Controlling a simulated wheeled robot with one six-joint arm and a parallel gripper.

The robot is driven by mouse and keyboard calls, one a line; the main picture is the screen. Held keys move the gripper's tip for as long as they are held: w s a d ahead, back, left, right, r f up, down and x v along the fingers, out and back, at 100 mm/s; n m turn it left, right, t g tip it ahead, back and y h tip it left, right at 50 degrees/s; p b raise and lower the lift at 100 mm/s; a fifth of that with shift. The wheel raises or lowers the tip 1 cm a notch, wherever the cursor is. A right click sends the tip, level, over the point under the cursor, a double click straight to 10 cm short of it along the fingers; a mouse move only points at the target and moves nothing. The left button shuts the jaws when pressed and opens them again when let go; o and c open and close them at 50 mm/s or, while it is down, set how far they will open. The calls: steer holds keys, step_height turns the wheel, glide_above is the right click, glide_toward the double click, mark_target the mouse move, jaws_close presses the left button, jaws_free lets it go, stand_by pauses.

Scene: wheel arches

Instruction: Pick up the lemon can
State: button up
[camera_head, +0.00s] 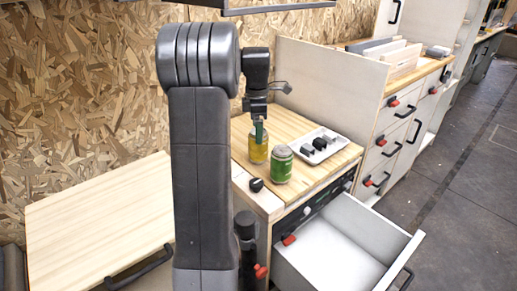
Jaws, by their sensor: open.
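A yellow can (259,154), which looks like the lemon can by its colour, stands upright on the wooden counter top (276,115). A green can (281,166) with a silver lid stands upright just to its right and nearer to me. My gripper (259,133) points down over the yellow can and its teal fingertips overlap the can's top in the picture. The gripper is open. From this view I cannot tell whether the fingers are around the can or in front of it, or whether they touch it.
A white tray (335,151) with several small dark and grey items lies right of the cans. A small black object (256,185) lies at the counter's front edge. An open white drawer (345,251) juts out below. A tall panel (318,84) stands behind.

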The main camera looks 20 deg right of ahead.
mark_target(258, 146)
step_height(258, 146, down, 5)
steer(key=shift+d+r+b, duration=0.1)
steer(key=shift+d+b, duration=0.05)
steer(key=shift+b, duration=0.7)
steer(key=shift+r, duration=0.1)
steer(key=c, duration=1.3)
